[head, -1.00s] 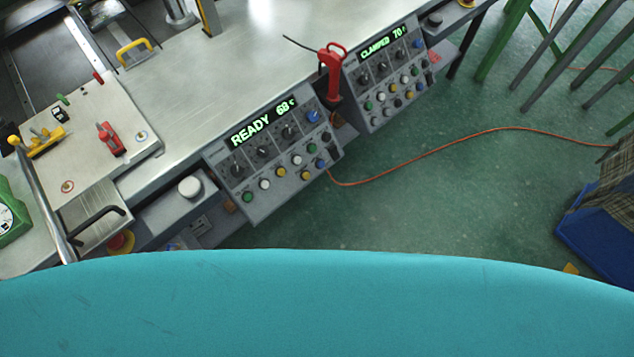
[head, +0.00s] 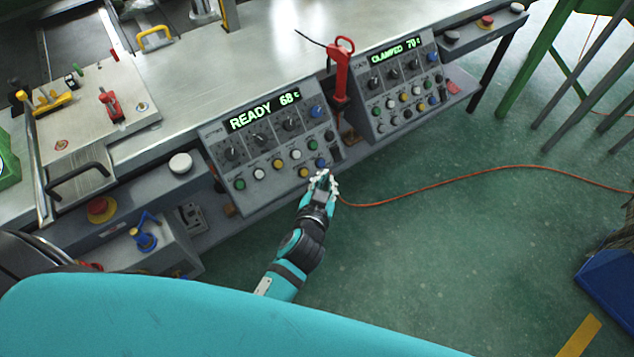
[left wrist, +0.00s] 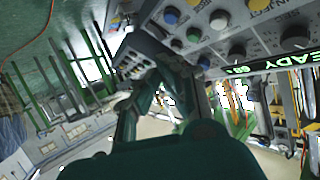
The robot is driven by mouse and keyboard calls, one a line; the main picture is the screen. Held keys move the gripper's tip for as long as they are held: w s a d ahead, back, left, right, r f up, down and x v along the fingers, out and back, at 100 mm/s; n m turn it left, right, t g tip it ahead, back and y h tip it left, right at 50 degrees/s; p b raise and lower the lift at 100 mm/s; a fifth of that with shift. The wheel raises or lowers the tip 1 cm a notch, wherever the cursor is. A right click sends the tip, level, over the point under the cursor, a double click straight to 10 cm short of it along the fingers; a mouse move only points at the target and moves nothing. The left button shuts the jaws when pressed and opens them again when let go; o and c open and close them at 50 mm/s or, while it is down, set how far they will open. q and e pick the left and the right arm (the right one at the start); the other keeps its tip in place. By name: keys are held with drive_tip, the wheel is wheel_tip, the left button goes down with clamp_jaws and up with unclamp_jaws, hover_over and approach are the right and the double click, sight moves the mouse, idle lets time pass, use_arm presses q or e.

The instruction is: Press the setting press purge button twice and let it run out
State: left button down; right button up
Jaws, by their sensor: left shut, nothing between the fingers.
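The left control panel (head: 270,145) stands at the bench front in the head view and reads "READY 68 c". It carries dark knobs and several coloured buttons, including a yellow button (head: 303,172) and a blue button (head: 321,162) near its lower right corner. My left gripper (head: 322,178) is shut and empty just below the blue button; contact cannot be told. In the left wrist view, the panel's buttons and "READY" display (left wrist: 275,65) lie up and right of the fingers. My right gripper is not in view.
A second panel (head: 398,82) reading "CLAMPED 70" stands to the right, with a red-handled tool (head: 341,75) between the panels. Red emergency buttons sit along the bench. An orange cable (head: 450,183) crosses the open green floor.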

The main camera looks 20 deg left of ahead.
sight(309, 173)
use_arm(q)
drive_tip(key=shift+w+r, duration=0.1)
drive_tip(key=shift+r, duration=0.45)
drive_tip(key=shift+f, duration=0.1)
drive_tip(key=shift+w+a+f+b, duration=0.55)
drive_tip(key=shift+w+a+f, duration=0.15)
drive_tip(key=shift+a+f, duration=0.2)
drive_tip(key=shift+w+a+f+b, duration=0.6)
drive_tip(key=shift+w+a+f, duration=0.1)
drive_tip(key=shift+a+f, duration=0.2)
drive_tip(key=shift+w+a+f+b, duration=0.55)
drive_tip(key=shift+w+a+f, duration=0.15)
drive_tip(key=shift+a+f, duration=0.2)
drive_tip(key=shift+f, duration=0.1)
drive_tip(key=shift+w+a+f, duration=0.2)
drive_tip(key=shift+f, duration=0.05)
